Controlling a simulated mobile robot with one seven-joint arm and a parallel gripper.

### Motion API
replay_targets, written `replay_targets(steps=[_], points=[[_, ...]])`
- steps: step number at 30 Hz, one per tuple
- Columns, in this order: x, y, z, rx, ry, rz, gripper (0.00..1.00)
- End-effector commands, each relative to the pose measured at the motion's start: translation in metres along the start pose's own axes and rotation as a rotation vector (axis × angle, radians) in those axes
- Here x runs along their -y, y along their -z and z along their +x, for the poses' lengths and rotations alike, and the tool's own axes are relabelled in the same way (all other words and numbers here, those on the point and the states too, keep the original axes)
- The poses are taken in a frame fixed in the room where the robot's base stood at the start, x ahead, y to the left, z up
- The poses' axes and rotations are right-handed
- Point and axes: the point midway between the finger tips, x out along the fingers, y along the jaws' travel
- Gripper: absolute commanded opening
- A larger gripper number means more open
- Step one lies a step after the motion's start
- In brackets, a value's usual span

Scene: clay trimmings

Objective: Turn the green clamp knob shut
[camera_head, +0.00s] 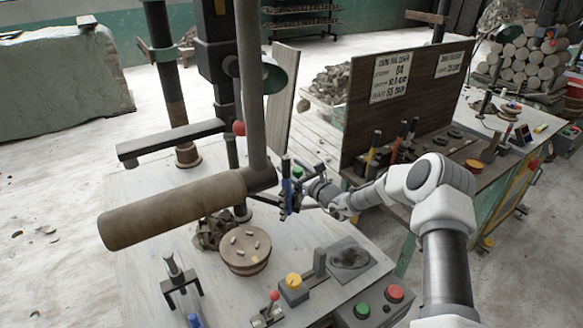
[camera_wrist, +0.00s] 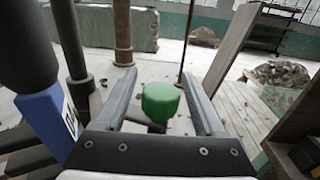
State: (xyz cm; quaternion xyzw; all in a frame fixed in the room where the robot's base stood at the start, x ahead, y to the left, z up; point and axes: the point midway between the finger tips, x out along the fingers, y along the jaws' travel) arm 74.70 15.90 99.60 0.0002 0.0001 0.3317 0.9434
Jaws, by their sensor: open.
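The green clamp knob (camera_wrist: 160,102) is a small faceted cap. In the wrist view it shows between the two fingers of my gripper (camera_wrist: 161,88), with a gap on each side. The fingers are apart and hold nothing. In the head view the green knob (camera_head: 298,171) shows just beyond the end of my arm, near the back edge of the worktable. My gripper (camera_head: 312,178) is small there, and its fingertips are hard to make out. The knob's stem is mostly hidden.
A blue labelled part (camera_wrist: 47,112) stands close left of my gripper. A brown roller (camera_head: 172,210) and post fill the left. A round wooden block (camera_head: 245,249) and control box (camera_head: 374,305) lie nearer. A brown sign board (camera_head: 405,100) stands right.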

Motion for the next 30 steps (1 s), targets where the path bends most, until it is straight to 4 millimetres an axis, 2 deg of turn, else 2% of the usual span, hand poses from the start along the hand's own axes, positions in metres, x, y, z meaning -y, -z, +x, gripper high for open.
replay_targets(steps=[10, 11, 22, 30], points=[[0.0001, -0.0001, 0.0033, 0.000, 0.000, 0.000, 0.71], [0.0001, -0.0001, 0.0033, 0.000, 0.000, 0.000, 0.67], [0.0000, -0.0002, 0.0031, 0.000, 0.000, -0.001, 0.01], [0.0001, 0.0006, 0.0031, 0.000, -0.008, -0.002, 0.00]])
